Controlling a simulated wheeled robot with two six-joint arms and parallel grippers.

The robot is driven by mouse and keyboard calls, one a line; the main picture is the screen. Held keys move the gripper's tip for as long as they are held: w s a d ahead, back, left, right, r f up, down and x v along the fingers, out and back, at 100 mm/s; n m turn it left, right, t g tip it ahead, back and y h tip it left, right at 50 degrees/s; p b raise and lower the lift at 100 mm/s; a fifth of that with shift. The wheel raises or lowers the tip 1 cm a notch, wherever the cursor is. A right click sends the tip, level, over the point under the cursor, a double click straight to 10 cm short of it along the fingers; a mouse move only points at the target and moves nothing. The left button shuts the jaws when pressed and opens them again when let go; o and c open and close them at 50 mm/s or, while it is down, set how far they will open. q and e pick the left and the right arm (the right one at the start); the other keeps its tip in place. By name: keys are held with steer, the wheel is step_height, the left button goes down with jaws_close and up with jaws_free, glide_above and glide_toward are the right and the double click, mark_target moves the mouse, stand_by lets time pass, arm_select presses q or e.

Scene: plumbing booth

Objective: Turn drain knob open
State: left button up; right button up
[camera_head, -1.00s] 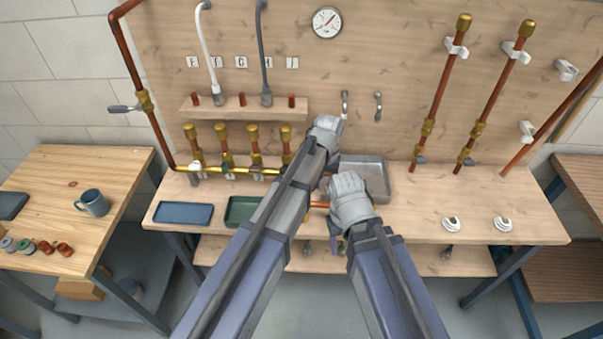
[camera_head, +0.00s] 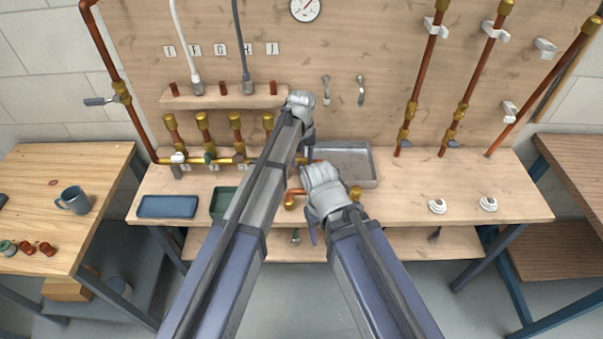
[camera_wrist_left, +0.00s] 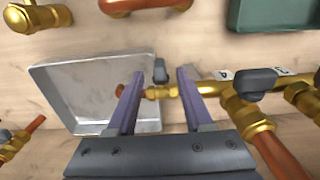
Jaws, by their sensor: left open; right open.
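In the left wrist view, a small dark knob (camera_wrist_left: 160,73) stands on the end of the brass manifold (camera_wrist_left: 212,88), beside the metal tray. I take it for the drain knob. My left gripper (camera_wrist_left: 170,72) is open, its two purple fingers over this end of the manifold, with the knob close to the left fingertip. I cannot tell whether they touch. In the head view my left gripper (camera_head: 308,150) covers the knob. My right gripper (camera_head: 302,212) is open, lower down over the bench front, near a copper elbow piece (camera_head: 291,203); its grasp area is partly hidden.
A larger dark valve knob (camera_wrist_left: 255,82) sits on the manifold beside my left gripper. The grey metal tray (camera_head: 362,180) lies right of it; green (camera_head: 219,204) and blue (camera_head: 168,206) trays lie left. Copper risers (camera_head: 476,85) stand at right. The bench's right part is mostly clear.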

mark_target(302, 166)
arm_select(q)
step_height(302, 166, down, 3)
steer(key=shift+f+b, duration=0.2)
steer(key=shift+b, duration=0.9)
arm_select(e)
step_height(302, 166, down, 3)
steer(key=shift+f, duration=0.15)
arm_select(q)
steer(key=shift+r, duration=0.1)
jaws_close()
